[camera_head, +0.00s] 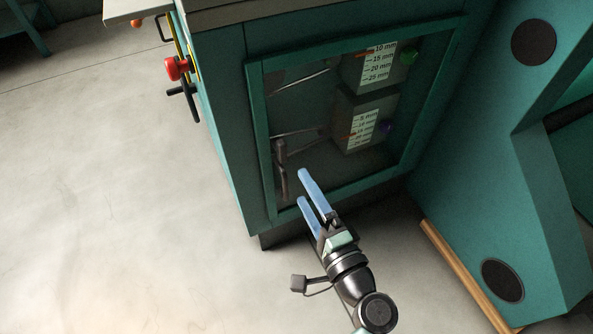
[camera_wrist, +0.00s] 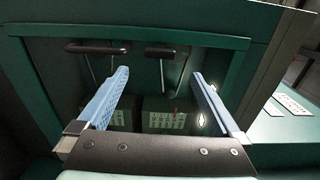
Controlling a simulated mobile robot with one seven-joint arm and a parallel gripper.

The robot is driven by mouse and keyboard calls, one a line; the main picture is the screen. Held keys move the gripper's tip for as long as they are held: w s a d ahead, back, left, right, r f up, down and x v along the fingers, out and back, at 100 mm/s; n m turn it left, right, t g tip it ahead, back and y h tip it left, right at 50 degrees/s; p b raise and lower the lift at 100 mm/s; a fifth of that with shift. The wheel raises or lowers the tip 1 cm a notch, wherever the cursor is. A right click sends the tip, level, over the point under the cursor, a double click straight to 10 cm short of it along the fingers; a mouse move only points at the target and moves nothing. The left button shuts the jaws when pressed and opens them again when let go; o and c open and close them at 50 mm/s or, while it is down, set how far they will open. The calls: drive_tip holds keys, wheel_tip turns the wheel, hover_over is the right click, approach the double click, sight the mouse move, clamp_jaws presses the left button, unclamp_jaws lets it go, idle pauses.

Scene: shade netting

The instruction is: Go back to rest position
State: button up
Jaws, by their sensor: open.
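My gripper (camera_head: 305,192) has two long blue fingers, spread apart with nothing between them. In the head view it is in front of the lower part of a framed window (camera_head: 330,110) in a teal machine cabinet (camera_head: 217,85). The wrist view shows my gripper (camera_wrist: 158,85) open, its fingers pointing toward the same window, with two dark handles (camera_wrist: 97,47) and scale blocks behind it. I cannot tell how far the fingertips are from the window.
Two blocks with millimetre scales (camera_head: 366,128) sit inside the window. A red knob (camera_head: 176,68) and black lever stick out of the cabinet's left side. A teal panel (camera_head: 500,150) and a wooden strip (camera_head: 465,275) stand at right. Pale floor (camera_head: 110,200) is clear at left.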

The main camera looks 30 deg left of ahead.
drive_tip(key=shift+s+d, duration=0.35)
drive_tip(key=shift+d, duration=0.1)
drive_tip(key=w+d+r+n+t+h, duration=0.2)
drive_tip(key=w+r+n+t, duration=0.1)
drive_tip(key=r, duration=0.8)
drive_tip(key=w+d+r+n+t+h, duration=0.2)
drive_tip(key=d+r+t+h, duration=0.1)
drive_tip(key=r, duration=0.8)
drive_tip(key=w+d+r+n+t+h, duration=0.2)
drive_tip(key=w+r+n, duration=0.1)
drive_tip(key=r, duration=0.8)
drive_tip(key=s+d+r+t+h, duration=0.35)
drive_tip(key=s+r, duration=0.25)
drive_tip(key=r, duration=0.4)
drive_tip(key=s+d+r+t+h, duration=0.3)
drive_tip(key=s+r+t, duration=0.3)
drive_tip(key=r, duration=0.5)
wheel_tip(320, 180, up, 36)
drive_tip(key=g+p, duration=0.1)
drive_tip(key=p, duration=3.5)
drive_tip(key=shift+s+f+h, duration=0.2)
drive_tip(key=shift+s+h, duration=0.15)
